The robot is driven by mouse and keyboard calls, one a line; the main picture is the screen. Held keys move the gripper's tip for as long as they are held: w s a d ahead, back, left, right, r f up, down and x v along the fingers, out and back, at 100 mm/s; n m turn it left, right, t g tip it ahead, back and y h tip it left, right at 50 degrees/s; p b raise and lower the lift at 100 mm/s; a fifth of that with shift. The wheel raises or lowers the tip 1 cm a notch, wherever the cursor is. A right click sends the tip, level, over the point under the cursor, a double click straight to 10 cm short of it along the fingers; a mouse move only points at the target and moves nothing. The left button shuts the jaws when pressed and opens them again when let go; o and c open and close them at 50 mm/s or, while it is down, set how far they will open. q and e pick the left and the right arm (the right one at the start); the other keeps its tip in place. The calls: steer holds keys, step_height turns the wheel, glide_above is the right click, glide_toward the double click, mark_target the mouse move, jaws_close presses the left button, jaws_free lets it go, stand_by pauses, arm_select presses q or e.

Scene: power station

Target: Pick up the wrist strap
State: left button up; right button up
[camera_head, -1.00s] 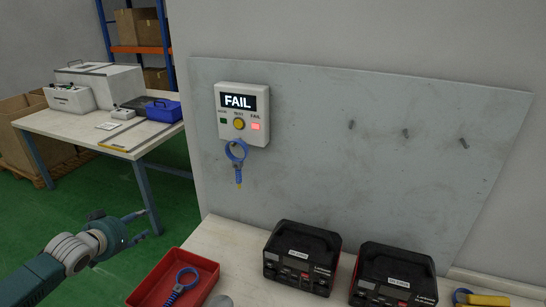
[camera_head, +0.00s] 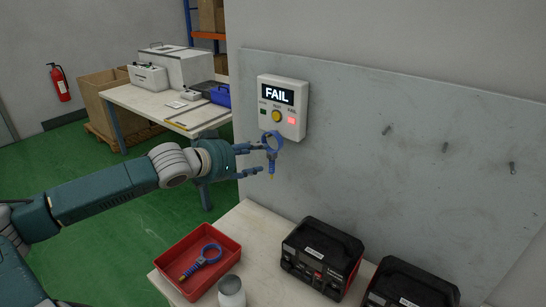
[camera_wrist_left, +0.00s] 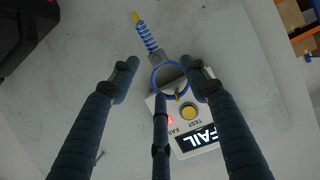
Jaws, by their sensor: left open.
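A blue wrist strap (camera_head: 272,158) with a coiled cord and yellow tip hangs below the white wall tester (camera_head: 283,106), which reads FAIL with a red light lit. My left gripper (camera_head: 257,160) is open and empty, just left of the hanging strap in the head view. In the left wrist view, the strap's ring and coiled cord (camera_wrist_left: 147,37) lie ahead, with the open fingers (camera_wrist_left: 162,75) spread around the ring's position; I cannot tell whether they touch it. Another blue strap (camera_head: 202,262) lies in the red tray (camera_head: 233,258). My right gripper is not in view.
A grey wall panel (camera_head: 430,190) with several small hooks is behind the strap. Two black-and-red cases (camera_head: 322,258) and a white jar (camera_head: 231,291) stand on the near bench. Another table (camera_head: 150,103) with equipment stands behind my left arm.

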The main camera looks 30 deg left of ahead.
mark_target(270, 155)
arm_select(q)
steer(key=shift+x, duration=1.1)
steer(key=shift+w+d+p, duration=0.25)
steer(key=shift+w+p, duration=0.5)
steer(key=shift+p, duration=0.05)
steer(key=p+x, duration=0.1)
steer(key=x, duration=0.2)
steer(key=shift+w+a+f, duration=0.1)
steer(key=shift+f, duration=0.1)
steer(key=shift+w+f, duration=0.2)
steer(key=shift+w, duration=0.05)
steer(key=shift+s, duration=0.1)
steer(key=shift+c, duration=0.8)
steer(key=c, duration=0.8)
steer(key=shift+c, duration=0.3)
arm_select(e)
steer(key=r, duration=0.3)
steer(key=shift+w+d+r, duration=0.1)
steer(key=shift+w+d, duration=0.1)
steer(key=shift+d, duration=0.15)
arm_select(q)
steer(key=shift+c, duration=0.5)
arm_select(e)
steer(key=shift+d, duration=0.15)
